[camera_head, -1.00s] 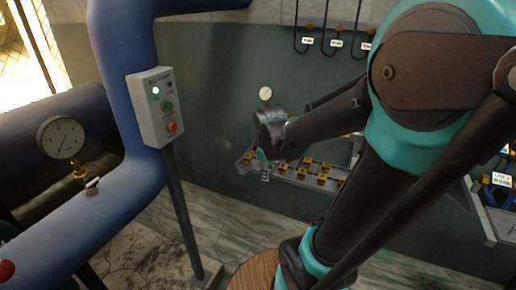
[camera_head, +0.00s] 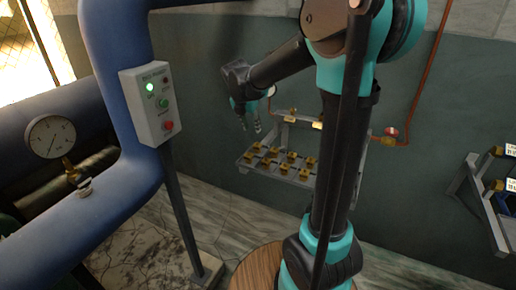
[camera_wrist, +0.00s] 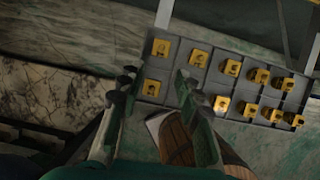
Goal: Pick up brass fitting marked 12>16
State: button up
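Several brass fittings (camera_head: 291,157) sit in rows on a grey divided tray (camera_head: 246,169) fixed at the wall. They also show in the wrist view, where one fitting (camera_wrist: 161,47) sits in the end compartment and another (camera_wrist: 151,88) beside it. Their markings are too small to read, so I cannot tell which is 12>16. My gripper (camera_head: 250,128) points down above the left end of the tray, apart from the fittings.
A control box (camera_head: 150,104) with a green light stands on a post at left, by a large blue pipe (camera_head: 114,60) with a gauge (camera_head: 52,137). A second rack (camera_head: 478,196) is at the right. A round wooden top (camera_head: 250,272) lies below my arm.

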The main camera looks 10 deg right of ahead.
aim_at(257, 143)
jog(key=x, duration=0.8)
jog(key=shift+w+d+f, duration=0.1)
jog(key=shift+x, duration=2.7)
jog(key=shift+w+d, duration=0.1)
jog(key=shift+d, duration=0.05)
jog(key=shift+c, duration=0.2)
grip_shut()
